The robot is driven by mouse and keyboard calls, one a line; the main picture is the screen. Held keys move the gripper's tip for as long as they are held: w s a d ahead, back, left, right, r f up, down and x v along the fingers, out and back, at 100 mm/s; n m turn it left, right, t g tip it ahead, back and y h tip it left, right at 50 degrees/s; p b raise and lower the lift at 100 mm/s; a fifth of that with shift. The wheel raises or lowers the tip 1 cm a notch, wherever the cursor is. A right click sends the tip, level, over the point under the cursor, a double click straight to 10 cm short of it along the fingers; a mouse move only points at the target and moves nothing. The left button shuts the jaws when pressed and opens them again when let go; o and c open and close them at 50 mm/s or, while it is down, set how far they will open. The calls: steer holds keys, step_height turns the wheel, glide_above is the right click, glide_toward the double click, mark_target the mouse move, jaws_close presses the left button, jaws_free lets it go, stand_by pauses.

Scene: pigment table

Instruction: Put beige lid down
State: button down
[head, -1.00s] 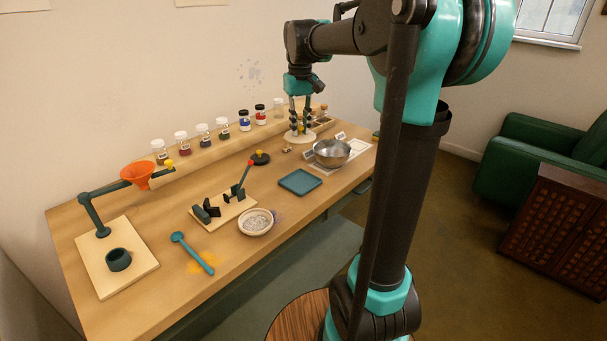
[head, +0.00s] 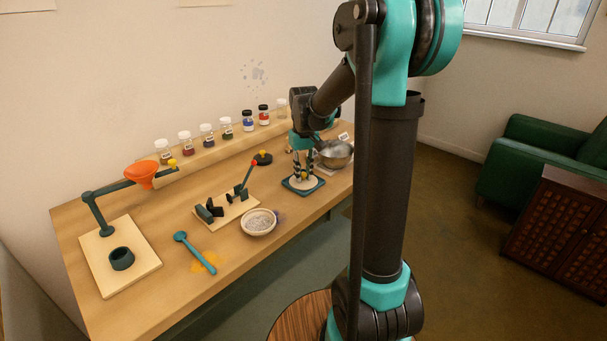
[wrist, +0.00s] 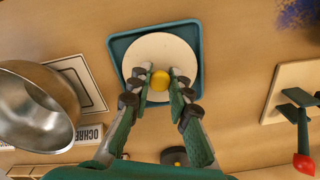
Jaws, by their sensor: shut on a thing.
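The beige lid (wrist: 158,50) is a round pale disc with a yellow knob (wrist: 160,80). My gripper (wrist: 160,77) is shut on the knob. The lid also shows in the head view (head: 304,183), below my gripper (head: 304,166). It is over the teal square tray (wrist: 118,48), inside its rim as seen from the wrist. The tray also shows in the head view (head: 289,186). I cannot tell whether the lid touches the tray floor or hangs just above it.
A metal bowl (head: 336,153) stands behind and right of the tray. A white bowl (head: 258,222) and the red-tipped lever stand (head: 229,208) are to the left. A black lid with a yellow knob (head: 263,158) lies farther back. Jars line the back shelf.

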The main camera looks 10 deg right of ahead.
mark_target(304, 174)
steer(key=shift+f, duration=0.15)
steer(key=c, duration=1.4)
jaws_free()
step_height(304, 174, up, 12)
steer(key=shift+r, duration=0.1)
steer(key=shift+s, duration=0.1)
